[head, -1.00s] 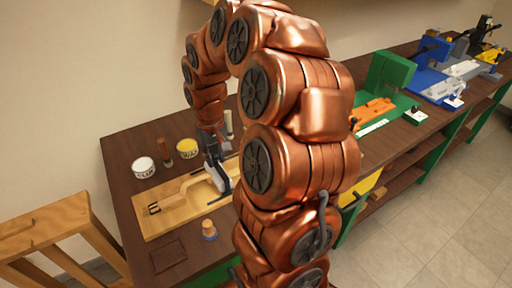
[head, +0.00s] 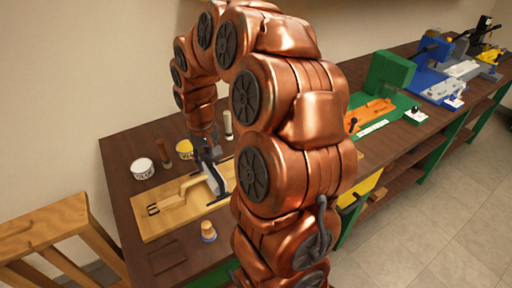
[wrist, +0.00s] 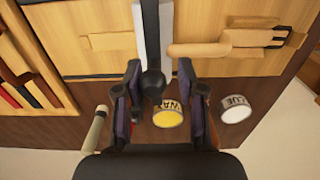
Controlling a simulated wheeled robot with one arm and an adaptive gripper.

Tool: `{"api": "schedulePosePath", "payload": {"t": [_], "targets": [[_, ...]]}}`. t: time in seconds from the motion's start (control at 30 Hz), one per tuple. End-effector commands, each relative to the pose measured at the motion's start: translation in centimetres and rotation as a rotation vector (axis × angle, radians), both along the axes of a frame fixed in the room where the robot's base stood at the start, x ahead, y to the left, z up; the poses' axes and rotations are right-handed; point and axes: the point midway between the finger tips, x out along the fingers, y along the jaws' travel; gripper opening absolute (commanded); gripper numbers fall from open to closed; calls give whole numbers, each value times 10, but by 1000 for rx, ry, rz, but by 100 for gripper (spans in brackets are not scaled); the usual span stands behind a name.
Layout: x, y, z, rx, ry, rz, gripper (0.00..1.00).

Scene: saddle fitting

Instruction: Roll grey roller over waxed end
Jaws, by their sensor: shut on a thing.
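My gripper (head: 207,152) is over the wooden board on the bench. In the wrist view my gripper (wrist: 158,88) has its two fingers on either side of a dark, round-ended handle (wrist: 152,86), and is shut on it. The handle runs up to a pale grey-white piece (head: 214,179), also behind it in the wrist view (wrist: 139,32). I cannot tell whether this is the grey roller. A slim wooden part (head: 174,194) with dark prongs lies on the board (head: 150,230), left of the gripper; it shows in the wrist view (wrist: 200,49). No wax is visible on its end.
A white tub (head: 142,170), a brown cylinder (head: 165,156), a yellow-topped tub (head: 184,148) and a pale cylinder (head: 228,122) stand behind the board. A green fixture (head: 388,72) stands further right. My arm hides part of the bench.

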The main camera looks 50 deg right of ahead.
Motion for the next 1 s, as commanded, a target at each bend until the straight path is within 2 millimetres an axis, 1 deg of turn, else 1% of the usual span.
{"api": "schedulePosePath", "payload": {"t": [0.1, 0.13, 0.23, 0.67, 1.0], "targets": [[2, 3, 2, 6, -6, -1, 20], [2, 3, 2, 6, -6, -1, 40], [2, 2, 2, 5, -6, -2, 50], [0, -1, 3, 2, -3, -4, 50], [0, 0, 23, 1, -3, -2, 50]]}}
